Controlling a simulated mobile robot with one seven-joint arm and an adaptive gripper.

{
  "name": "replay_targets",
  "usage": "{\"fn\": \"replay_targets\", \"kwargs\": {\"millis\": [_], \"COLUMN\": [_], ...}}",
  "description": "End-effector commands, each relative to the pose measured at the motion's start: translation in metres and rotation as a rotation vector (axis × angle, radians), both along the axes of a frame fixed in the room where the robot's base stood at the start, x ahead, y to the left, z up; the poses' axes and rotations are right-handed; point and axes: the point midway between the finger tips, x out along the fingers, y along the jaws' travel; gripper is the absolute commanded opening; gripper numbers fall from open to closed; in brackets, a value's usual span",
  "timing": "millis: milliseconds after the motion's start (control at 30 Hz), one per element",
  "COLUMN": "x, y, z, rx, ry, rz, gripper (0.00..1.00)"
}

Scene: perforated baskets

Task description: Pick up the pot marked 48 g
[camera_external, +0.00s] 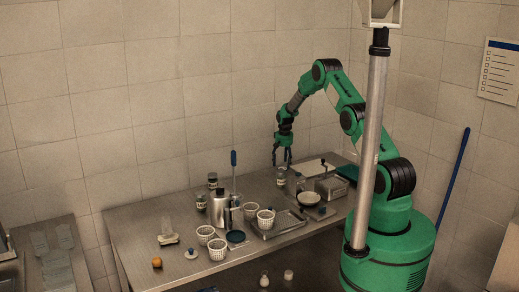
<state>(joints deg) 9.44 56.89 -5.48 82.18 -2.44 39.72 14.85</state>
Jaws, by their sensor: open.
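No marking of 48 g can be read at this size, so I cannot tell which pot bears it. A small pot with a pale label (281,178) stands on the table just below my gripper (282,162). My gripper points down, open and empty, with its fingertips at or just above that pot's top; contact cannot be told. Other small jars are a dark-lidded one (212,181), one with a greenish label (201,203) and a clear one (300,184).
White perforated baskets (206,234) stand around the middle of the steel table (135,240). An orange fruit (157,262) lies front left. The left end is mostly clear.

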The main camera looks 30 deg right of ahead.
Motion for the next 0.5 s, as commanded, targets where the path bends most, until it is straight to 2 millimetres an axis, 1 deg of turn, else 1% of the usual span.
{"fn": "replay_targets", "kwargs": {"millis": [33, 133, 500], "x": [0.0006, 0.0013, 0.0015], "y": [-0.0003, -0.0005, -0.0006], "z": [-0.0046, -0.0097, -0.0113], "rx": [0.0, 0.0, 0.0], "ry": [0.0, 0.0, -0.001], "rz": [0.0, 0.0, 0.0], "gripper": [0.65, 0.65, 0.65]}}
